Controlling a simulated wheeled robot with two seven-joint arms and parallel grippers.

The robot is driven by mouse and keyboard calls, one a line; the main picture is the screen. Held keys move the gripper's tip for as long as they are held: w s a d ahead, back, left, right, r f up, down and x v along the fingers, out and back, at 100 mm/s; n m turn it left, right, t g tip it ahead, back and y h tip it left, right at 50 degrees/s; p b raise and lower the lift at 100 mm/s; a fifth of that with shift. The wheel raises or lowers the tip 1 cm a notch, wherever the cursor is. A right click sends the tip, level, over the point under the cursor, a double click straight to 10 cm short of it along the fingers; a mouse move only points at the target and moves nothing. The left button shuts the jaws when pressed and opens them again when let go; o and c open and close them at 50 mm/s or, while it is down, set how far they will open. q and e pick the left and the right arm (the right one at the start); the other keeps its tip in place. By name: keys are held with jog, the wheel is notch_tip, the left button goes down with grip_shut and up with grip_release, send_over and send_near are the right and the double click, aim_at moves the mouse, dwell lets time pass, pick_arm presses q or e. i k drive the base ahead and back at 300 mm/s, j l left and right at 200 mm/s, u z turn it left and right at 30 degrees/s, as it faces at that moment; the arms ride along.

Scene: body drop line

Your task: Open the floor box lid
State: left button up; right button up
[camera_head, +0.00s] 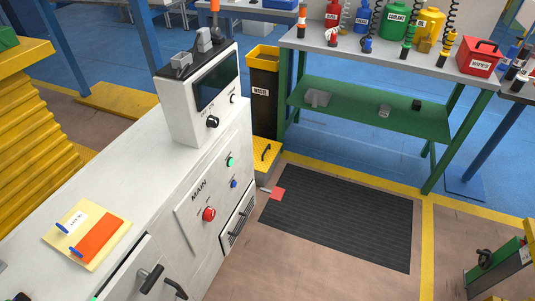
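A yellow plate with a black handle (266,152), which looks like the floor box lid (262,163), lies low at the floor just beyond the white MAIN cabinet. It appears shut and flat. Its left part is hidden behind the cabinet and the waste bin stands at its far side. Neither of my grippers shows in the head view.
The white MAIN cabinet (150,185) fills the left and centre. A waste bin (263,100), a green-legged bench (370,112) and a dark floor mat (345,218) surround the lid. A small red pad (277,194) overlaps the mat's left edge. Brown floor is clear below the mat.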

aim_at(265, 152)
jog(key=i+l+u, duration=0.6)
jog(key=u, duration=0.15)
jog(key=i+l+u, duration=0.15)
jog(key=l+u, duration=0.25)
jog(key=i+l, duration=0.15)
jog(key=l, duration=0.35)
jog(key=i+l+u, duration=0.15)
jog(key=l, duration=0.35)
jog(key=i+l, duration=0.15)
jog(key=l, duration=0.35)
jog(key=i+l+u, duration=0.15)
jog(key=l, duration=0.35)
jog(key=i+l, duration=0.1)
jog(key=l, duration=0.4)
jog(key=u, duration=0.05)
